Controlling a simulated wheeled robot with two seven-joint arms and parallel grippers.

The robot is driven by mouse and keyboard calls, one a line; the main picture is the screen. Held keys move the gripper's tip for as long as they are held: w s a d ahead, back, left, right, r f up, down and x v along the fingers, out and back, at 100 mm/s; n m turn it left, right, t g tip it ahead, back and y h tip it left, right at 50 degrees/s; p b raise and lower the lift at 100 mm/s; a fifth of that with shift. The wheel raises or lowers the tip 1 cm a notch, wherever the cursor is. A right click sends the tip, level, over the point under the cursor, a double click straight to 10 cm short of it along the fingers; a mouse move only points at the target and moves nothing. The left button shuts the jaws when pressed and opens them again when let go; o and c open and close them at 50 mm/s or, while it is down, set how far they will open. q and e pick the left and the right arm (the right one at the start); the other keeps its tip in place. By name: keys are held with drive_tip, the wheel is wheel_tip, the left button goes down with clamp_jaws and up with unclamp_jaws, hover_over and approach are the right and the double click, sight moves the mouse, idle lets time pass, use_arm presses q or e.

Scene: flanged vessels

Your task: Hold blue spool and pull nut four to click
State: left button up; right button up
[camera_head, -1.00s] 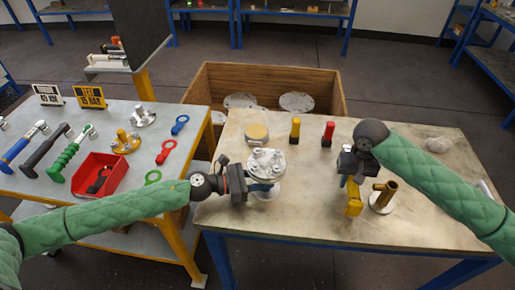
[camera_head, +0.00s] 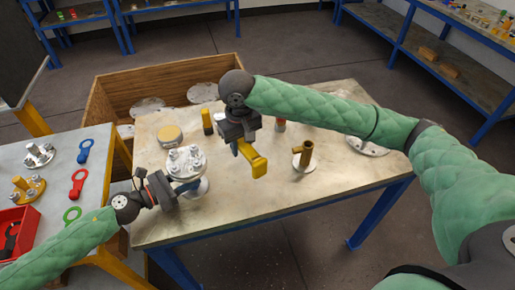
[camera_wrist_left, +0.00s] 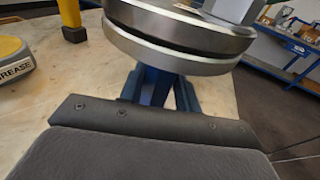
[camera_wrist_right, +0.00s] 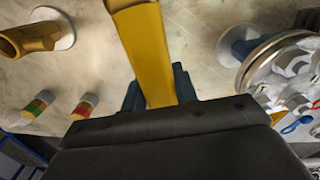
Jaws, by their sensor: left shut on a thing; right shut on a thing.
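The blue spool (camera_wrist_left: 154,86) carries a silver flange with bolts and nuts on top (camera_head: 185,160), and stands on the worktable. My left gripper (camera_head: 180,189) is shut on the blue spool's neck just under the flange, from the left. My right gripper (camera_head: 242,143) is shut on a yellow tool (camera_head: 256,162) and holds it above the table, to the right of the flange and apart from it. The yellow tool also shows between the fingers in the right wrist view (camera_wrist_right: 147,50). The nuts on the flange show in the right wrist view (camera_wrist_right: 292,75); which is nut four I cannot tell.
A brass fitting (camera_head: 305,153) stands on the worktable right of the yellow tool. A wooden crate (camera_head: 110,93) is behind the table. The front right of the table is clear.

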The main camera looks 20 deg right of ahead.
drive_tip(key=s+a+r+n, duration=0.6)
drive_tip(key=s+a+r, duration=0.1)
drive_tip(key=a+r, duration=0.35)
drive_tip(key=shift+d+f, duration=0.2)
drive_tip(key=shift+f, duration=0.9)
drive_tip(key=shift+d+f, duration=0.2)
drive_tip(key=shift+f, duration=0.9)
drive_tip(key=shift+f, duration=1.2)
drive_tip(key=shift+s+m, duration=0.1)
drive_tip(key=shift+m, duration=0.2)
drive_tip(key=shift+m, duration=0.7)
drive_tip(key=shift+s+a+r, duration=0.15)
drive_tip(key=shift+a+r, duration=0.05)
drive_tip(key=shift+r, duration=0.65)
drive_tip(key=shift+s+a+r, duration=0.2)
drive_tip(key=shift+r, duration=0.6)
drive_tip(key=shift+s+a+r, duration=0.15)
drive_tip(key=shift+a+r, duration=0.05)
drive_tip(key=shift+r, duration=0.65)
use_arm(q)
drive_tip(key=o, duration=1)
